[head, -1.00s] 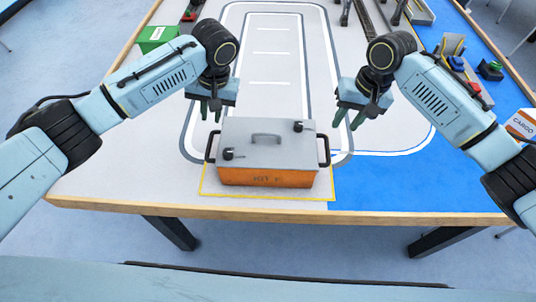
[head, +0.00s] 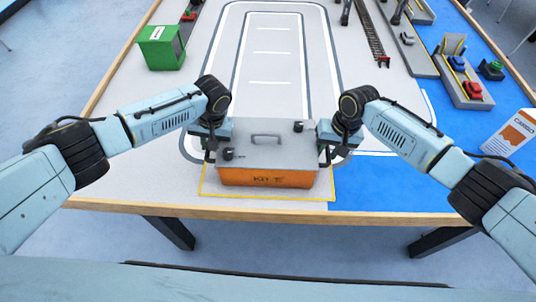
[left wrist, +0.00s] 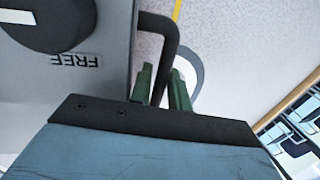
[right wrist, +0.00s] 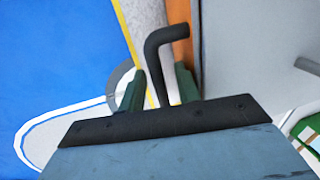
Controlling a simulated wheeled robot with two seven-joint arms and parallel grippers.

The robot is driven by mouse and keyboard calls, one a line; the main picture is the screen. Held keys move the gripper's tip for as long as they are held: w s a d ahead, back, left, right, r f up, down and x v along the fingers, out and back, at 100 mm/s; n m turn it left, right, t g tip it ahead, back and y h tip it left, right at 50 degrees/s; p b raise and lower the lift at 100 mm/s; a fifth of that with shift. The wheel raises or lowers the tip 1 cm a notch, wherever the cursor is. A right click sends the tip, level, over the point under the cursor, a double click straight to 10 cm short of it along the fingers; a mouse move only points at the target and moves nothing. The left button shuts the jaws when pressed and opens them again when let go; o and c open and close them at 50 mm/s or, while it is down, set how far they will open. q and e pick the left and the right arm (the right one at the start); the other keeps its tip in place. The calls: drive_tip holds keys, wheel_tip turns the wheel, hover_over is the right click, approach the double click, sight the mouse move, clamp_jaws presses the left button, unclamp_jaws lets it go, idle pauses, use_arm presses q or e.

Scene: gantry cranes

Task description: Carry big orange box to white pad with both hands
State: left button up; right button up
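The big orange box (head: 265,178) has a grey lid and dark side handles. It rests inside a yellow outline at the table's near edge. My right gripper (right wrist: 159,90) is at the right handle (right wrist: 155,50). Its fingers stand on either side of that bar with gaps showing. In the head view both fingertips are mostly hidden behind the wrists. I cannot make out a separate white pad.
A green bin (head: 161,48) stands at the back left. An orange and white cargo sign (head: 514,133) stands on the blue area. The grey track area behind the box is clear.

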use_arm(q)
drive_tip(key=shift+f, duration=0.1)
drive_tip(key=shift+c, duration=0.2)
use_arm(e)
drive_tip(key=shift+f, duration=0.1)
drive_tip(key=shift+c, duration=0.3)
use_arm(q)
clamp_jaws()
use_arm(e)
drive_tip(key=c, duration=0.5)
clamp_jaws()
